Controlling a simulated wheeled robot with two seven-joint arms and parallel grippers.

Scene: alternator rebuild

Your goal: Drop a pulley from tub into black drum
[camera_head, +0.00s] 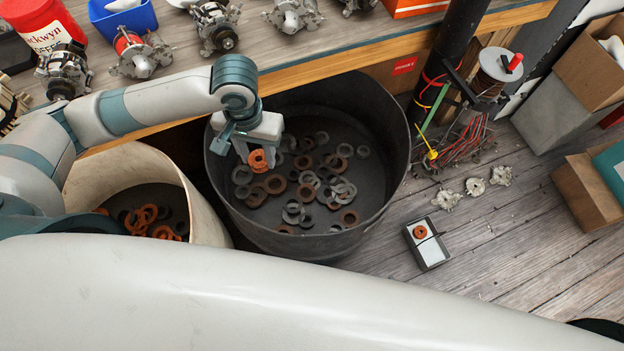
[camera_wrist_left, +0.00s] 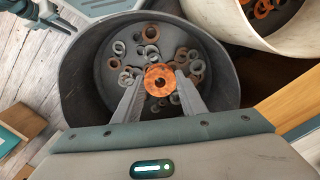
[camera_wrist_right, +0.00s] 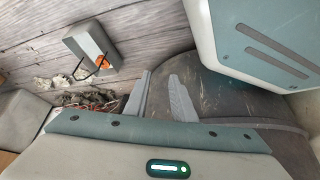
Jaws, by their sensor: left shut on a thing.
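My left gripper (camera_head: 257,157) is shut on an orange pulley (camera_head: 258,165) and holds it over the black drum (camera_head: 396,150). In the left wrist view the pulley (camera_wrist_left: 160,70) sits between the two fingertips, with the drum's inside (camera_wrist_left: 75,90) behind it. The drum holds many grey and brown rings spread on its floor. The cream tub (camera_head: 207,213) stands left of the drum with several orange pulleys (camera_head: 150,212) in it; my arm hides part of it. My right gripper (camera_wrist_right: 160,78) shows only in its wrist view, fingers apart and empty, near the drum's outer wall.
A workbench (camera_head: 320,60) with several alternator parts runs behind the drum. A small grey box (camera_head: 427,244) with an orange ring on it lies on the floor to the right. Pale castings (camera_head: 475,187), a wire stand (camera_head: 497,72) and cardboard boxes (camera_head: 588,190) stand farther right.

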